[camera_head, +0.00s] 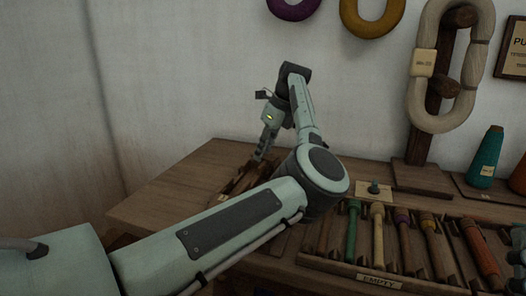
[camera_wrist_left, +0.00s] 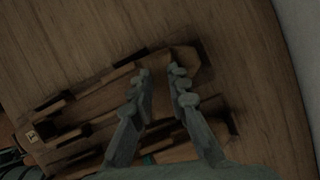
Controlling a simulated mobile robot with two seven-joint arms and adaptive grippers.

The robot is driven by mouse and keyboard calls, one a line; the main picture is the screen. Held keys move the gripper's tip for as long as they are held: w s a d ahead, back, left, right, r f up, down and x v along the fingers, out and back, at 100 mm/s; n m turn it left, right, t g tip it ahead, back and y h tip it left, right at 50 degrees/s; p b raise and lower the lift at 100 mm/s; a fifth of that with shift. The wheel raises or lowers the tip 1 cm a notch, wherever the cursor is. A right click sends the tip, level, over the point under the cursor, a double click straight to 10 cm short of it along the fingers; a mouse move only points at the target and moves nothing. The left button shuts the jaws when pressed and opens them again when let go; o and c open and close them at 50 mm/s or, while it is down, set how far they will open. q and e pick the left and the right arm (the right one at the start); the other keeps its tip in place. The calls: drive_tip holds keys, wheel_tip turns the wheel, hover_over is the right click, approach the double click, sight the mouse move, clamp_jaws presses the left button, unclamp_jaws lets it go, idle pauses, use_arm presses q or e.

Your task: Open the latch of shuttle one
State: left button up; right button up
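Dark wooden shuttles lie side by side on the wooden table. In the left wrist view, the upper shuttle (camera_wrist_left: 95,92) runs slantwise and a second one (camera_wrist_left: 85,150) lies below it. A small pale tag with a dark mark (camera_wrist_left: 32,136) sits at their left end; I cannot be sure which is shuttle one. In the head view the shuttles (camera_head: 236,183) are partly hidden by my arm. My left gripper (camera_wrist_left: 161,74) is over the upper shuttle's right part, its fingertips apart with nothing seen between them. I cannot make out the latch.
A rack of coloured bobbins (camera_head: 330,262) with an "EMPTY" label (camera_head: 379,281) stands at the right. Behind it are a teal cone (camera_head: 486,158) and a wooden stand (camera_head: 412,176) with a yarn hank (camera_head: 424,62). The table's left area (camera_head: 165,205) is bare.

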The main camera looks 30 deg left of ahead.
use_arm(q)
clamp_jaws()
drive_tip(key=shift+r, duration=0.1)
use_arm(e)
drive_tip(key=shift+r, duration=0.1)
use_arm(q)
drive_tip(key=p, duration=0.1)
drive_tip(key=n+p, duration=0.1)
drive_tip(key=shift+w+r+n+g+p, duration=0.1)
drive_tip(key=shift+r+n+g+p, duration=0.1)
drive_tip(key=shift+n+g+p, duration=0.15)
drive_tip(key=shift+f+n+p, duration=0.2)
drive_tip(key=shift+n+p, duration=0.35)
drive_tip(key=shift+f+g, duration=0.1)
drive_tip(key=shift+g, duration=0.15)
use_arm(e)
drive_tip(key=w+a+f+g+h, duration=0.1)
drive_tip(key=w+f+g, duration=0.3)
drive_tip(key=f+g, duration=0.3)
wheel_tip(320, 180, down, 3)
drive_tip(key=shift+r+h, duration=0.15)
drive_tip(key=shift+h, duration=0.25)
drive_tip(key=shift+w, duration=0.1)
use_arm(q)
drive_tip(key=shift+o, duration=0.4)
unclamp_jaws()
